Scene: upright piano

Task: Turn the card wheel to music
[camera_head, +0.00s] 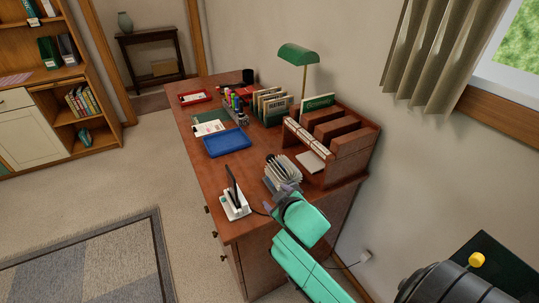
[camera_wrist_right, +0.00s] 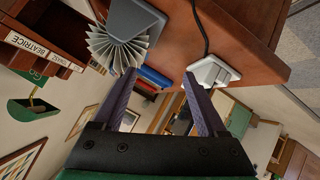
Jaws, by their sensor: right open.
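The card wheel (camera_head: 281,172) stands near the front right of the brown desk. It has a fan of pale cards, which shows in the wrist view (camera_wrist_right: 121,48) on a grey base (camera_wrist_right: 137,17). The writing on its cards is too small to read. My right gripper (camera_head: 288,190) is at the near side of the wheel. In the wrist view its purple fingers (camera_wrist_right: 158,74) are spread with nothing between them. One fingertip overlaps the edge of the cards; I cannot tell whether it touches. My left gripper is not in view.
A wooden card-box rack (camera_head: 352,150) stands right behind the wheel, close to it. A white stand with a dark device (camera_head: 235,205) is to the left at the front edge, with a cable. A blue tray (camera_head: 227,139), pen holder and green lamp (camera_head: 297,54) stand further back.

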